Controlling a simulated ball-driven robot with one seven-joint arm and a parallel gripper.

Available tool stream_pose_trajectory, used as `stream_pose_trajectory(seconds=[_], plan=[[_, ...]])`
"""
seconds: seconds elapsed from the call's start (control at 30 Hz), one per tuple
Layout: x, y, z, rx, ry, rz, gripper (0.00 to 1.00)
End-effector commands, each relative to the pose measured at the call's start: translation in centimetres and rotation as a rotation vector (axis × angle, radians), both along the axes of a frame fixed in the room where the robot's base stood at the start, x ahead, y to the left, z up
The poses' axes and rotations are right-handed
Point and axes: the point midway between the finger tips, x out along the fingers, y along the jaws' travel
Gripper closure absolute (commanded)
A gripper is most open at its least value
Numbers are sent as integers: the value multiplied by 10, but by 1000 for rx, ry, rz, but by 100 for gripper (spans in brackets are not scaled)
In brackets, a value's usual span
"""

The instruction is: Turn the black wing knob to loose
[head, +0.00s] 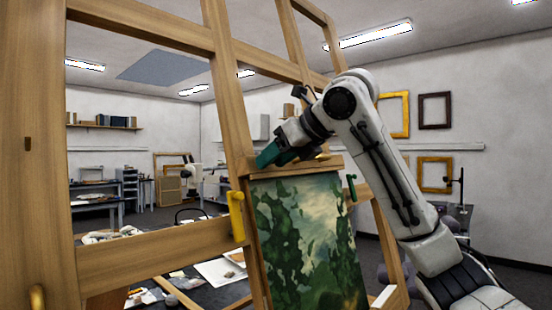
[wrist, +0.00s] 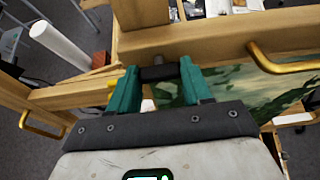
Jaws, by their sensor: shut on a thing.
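The black wing knob (wrist: 159,73) sits on a wooden bar of the easel in the wrist view, between the two green fingers of my gripper (wrist: 158,68). The fingers are shut on it from both sides and hide its sides. In the head view my gripper (head: 268,155) is at the easel's upright, just above the top left of the painting, and the knob is hidden behind the fingers. I cannot see any loose or tight mark, nor tell how far the knob is turned.
The wooden easel (head: 230,90) fills the near left. A green landscape painting (head: 305,240) stands below my gripper. A yellow handle (head: 237,215) and a green handle (head: 352,188) flank it. In the wrist view brass handles (wrist: 285,65) stick out close by. A white roll (wrist: 58,45) lies beyond.

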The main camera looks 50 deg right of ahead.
Motion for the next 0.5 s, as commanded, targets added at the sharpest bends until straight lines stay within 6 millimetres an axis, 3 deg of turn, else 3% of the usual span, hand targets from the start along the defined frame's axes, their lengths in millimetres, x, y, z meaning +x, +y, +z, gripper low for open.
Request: stream_pose_trajectory(seconds=[0.17,0.2,0.43,0.5], plan=[[0,0,0,-2,0,0,82],[0,0,0,-2,0,0,47],[0,0,0,-1,0,1,26],[0,0,0,0,0,0,26]])
